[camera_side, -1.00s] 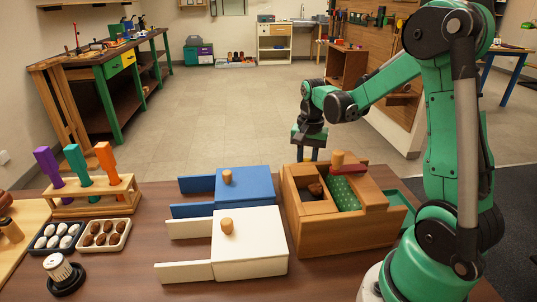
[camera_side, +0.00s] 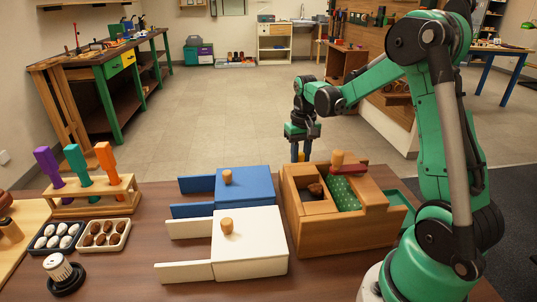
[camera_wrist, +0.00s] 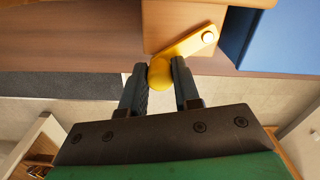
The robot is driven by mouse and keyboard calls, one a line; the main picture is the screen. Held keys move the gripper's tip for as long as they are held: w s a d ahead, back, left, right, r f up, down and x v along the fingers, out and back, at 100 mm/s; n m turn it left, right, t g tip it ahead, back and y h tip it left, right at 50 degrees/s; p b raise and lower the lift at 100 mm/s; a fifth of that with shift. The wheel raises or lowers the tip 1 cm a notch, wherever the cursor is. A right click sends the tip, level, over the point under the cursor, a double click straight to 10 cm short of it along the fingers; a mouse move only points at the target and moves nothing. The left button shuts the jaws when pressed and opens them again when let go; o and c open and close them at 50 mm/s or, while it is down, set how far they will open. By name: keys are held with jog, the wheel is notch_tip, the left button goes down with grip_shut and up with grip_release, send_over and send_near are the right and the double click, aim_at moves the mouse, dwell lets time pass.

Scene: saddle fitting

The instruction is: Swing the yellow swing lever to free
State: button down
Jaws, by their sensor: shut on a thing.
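The yellow swing lever (camera_wrist: 188,45) shows in the wrist view, with a round pivot at its right end on a wooden face and a ball knob at its other end. My gripper (camera_wrist: 160,80) is shut on the knob, one dark finger on each side. In the side view my gripper (camera_side: 301,154) is just behind the wooden box (camera_side: 345,232), pointing down, with a bit of yellow between its fingers. Most of the lever is hidden behind the box there.
The blue box (camera_side: 243,188) and the white box (camera_side: 250,240), each with a wooden knob, stand left of the wooden box. A rack of coloured handles (camera_side: 90,205) and egg trays (camera_side: 106,234) are at far left. Behind the table edge is open floor.

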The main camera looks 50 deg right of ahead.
jog(key=w+n, duration=0.1)
jog(key=n, duration=0.1)
jog(key=w+n, duration=0.1)
jog(key=n, duration=0.1)
jog(key=shift+n, duration=0.4)
jog(key=shift+a, duration=0.1)
jog(key=c, duration=0.6)
grip_release()
jog(key=shift+c, duration=0.2)
notch_tip(320, 180, up, 6)
jog(key=shift+f, duration=0.15)
